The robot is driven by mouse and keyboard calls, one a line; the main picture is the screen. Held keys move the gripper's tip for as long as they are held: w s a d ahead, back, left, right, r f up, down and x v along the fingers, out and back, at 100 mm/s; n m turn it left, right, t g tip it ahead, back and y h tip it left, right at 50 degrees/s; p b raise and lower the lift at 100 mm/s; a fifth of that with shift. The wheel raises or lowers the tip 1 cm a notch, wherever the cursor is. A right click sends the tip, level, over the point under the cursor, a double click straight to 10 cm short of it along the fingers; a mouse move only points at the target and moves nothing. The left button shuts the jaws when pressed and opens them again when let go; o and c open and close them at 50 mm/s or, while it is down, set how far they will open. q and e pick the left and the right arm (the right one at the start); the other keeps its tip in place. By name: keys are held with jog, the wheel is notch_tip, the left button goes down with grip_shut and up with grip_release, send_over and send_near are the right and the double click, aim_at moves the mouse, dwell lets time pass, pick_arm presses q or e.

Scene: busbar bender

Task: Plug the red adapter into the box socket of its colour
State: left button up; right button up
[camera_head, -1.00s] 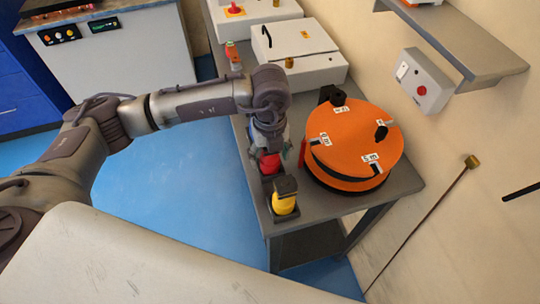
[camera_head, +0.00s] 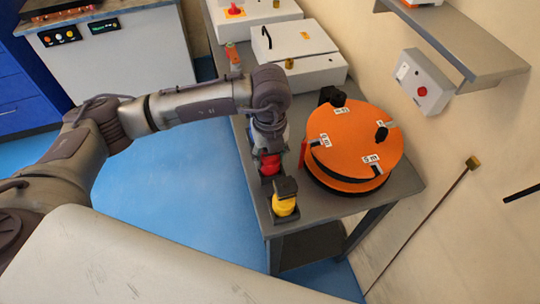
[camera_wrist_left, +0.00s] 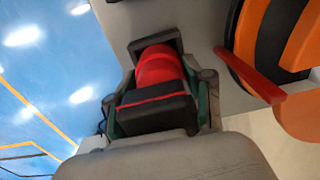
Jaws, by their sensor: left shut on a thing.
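The red adapter (camera_head: 269,163) shows below my left gripper (camera_head: 268,150) at the left edge of the grey table. In the left wrist view the red adapter (camera_wrist_left: 158,75) has a red round body and a black block end, with its far end at a dark square holder (camera_wrist_left: 141,48). My left gripper (camera_wrist_left: 158,112) is shut on the black block, one finger on each side. I cannot make out a red box socket. My right gripper is not in view.
A large orange round drum (camera_head: 353,140) stands on the table (camera_head: 318,205) just right of the gripper. White boxes (camera_head: 304,50) sit farther back. A wall box (camera_head: 422,82) with a red button and a shelf (camera_head: 470,45) are at right.

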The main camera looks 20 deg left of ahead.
pick_arm(q)
jog(key=shift+r, duration=0.2)
jog(key=shift+r+p, duration=0.6)
jog(key=shift+r, duration=0.65)
jog(key=shift+r+p, duration=0.25)
jog(key=shift+p, duration=0.05)
jog(key=shift+r+p, duration=1.4)
jog(key=shift+r, duration=1.05)
jog(key=shift+f, duration=0.1)
